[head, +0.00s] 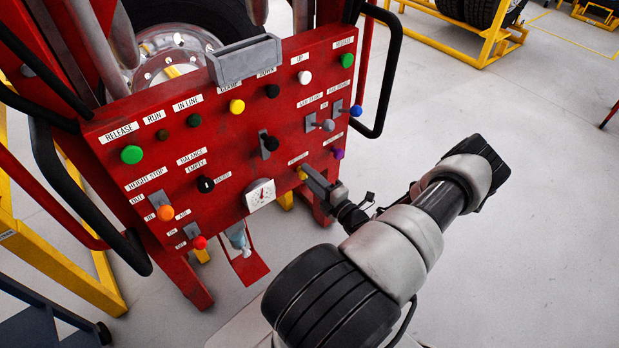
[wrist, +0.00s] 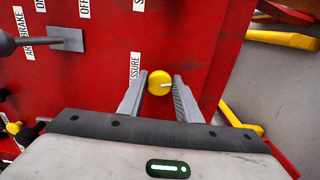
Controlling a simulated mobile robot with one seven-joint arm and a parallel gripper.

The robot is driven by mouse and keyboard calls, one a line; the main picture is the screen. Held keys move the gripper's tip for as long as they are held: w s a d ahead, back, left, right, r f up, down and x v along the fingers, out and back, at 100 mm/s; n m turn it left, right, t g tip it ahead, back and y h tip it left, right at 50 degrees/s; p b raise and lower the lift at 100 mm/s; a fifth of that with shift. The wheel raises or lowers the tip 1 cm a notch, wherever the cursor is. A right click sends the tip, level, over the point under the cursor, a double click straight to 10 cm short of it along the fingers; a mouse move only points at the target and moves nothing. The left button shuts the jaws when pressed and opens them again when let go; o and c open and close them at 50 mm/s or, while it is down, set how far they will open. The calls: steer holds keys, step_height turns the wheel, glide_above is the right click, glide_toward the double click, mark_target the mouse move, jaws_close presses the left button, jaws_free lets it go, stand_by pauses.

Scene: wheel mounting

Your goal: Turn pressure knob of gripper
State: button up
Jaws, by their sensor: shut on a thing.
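In the head view my gripper (head: 311,180) reaches the lower right part of the panel, and only a small yellow piece of the knob (head: 302,173) shows beside the fingers.
The red control panel (head: 225,150) carries several coloured knobs, levers and a white gauge (head: 260,195). A black bar handle (head: 385,85) curves out at its right edge. A lever (wrist: 45,40) stands out near the gripper.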

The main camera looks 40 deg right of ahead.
steer(key=shift+f+m, duration=0.1)
steer(key=shift+m, duration=0.7)
steer(key=o, duration=1)
steer(key=shift+s, duration=0.15)
steer(key=s, duration=0.5)
steer(key=s+a, duration=0.1)
steer(key=s, duration=0.5)
steer(key=s+a+p, duration=0.1)
steer(key=s, duration=0.5)
steer(key=shift+s, duration=0.1)
